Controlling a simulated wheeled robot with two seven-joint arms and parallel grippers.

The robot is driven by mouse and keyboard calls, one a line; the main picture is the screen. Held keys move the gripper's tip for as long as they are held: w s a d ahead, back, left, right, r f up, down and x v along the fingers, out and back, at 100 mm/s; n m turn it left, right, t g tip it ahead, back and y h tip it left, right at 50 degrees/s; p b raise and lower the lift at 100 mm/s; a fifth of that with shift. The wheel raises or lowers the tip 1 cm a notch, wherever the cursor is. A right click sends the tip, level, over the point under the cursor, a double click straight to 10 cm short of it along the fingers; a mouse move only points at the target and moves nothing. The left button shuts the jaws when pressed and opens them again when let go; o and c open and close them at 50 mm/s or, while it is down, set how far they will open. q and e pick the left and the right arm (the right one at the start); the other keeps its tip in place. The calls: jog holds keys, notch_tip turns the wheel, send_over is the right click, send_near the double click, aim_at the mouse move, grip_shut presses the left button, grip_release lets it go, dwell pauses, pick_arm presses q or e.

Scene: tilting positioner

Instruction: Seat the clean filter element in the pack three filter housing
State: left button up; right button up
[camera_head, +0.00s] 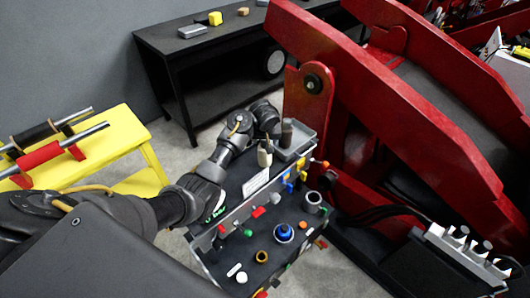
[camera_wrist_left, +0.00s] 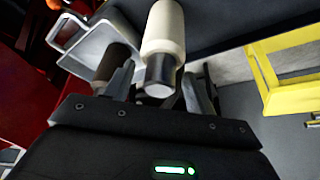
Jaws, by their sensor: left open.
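A cream cylinder with a grey metal end, which looks like the clean filter element (camera_head: 265,157), stands at the left end of a grey tray (camera_head: 303,146). It also shows in the left wrist view (camera_wrist_left: 163,38). A dark brown cylinder (camera_head: 287,134) stands beside it and partly shows at the left finger in the wrist view (camera_wrist_left: 113,62). My left gripper (camera_wrist_left: 158,88) is open, with the cream cylinder's metal end between its fingers. I cannot tell whether they touch it. A grey open cup (camera_head: 313,201) on the black bench top may be the housing. My right gripper is not in view.
The bench top holds a blue knob (camera_head: 284,233), a yellow ring (camera_head: 261,257) and several coloured fittings. A large red frame (camera_head: 410,110) stands close on the right. A yellow stand (camera_head: 120,130) with rollers is at left. A dark table (camera_head: 210,50) is behind.

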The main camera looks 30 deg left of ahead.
pick_arm(q)
grip_shut()
jog(key=shift+r, duration=0.1)
jog(key=shift+d+r, duration=0.1)
jog(key=shift+d, duration=0.05)
dwell(0.3)
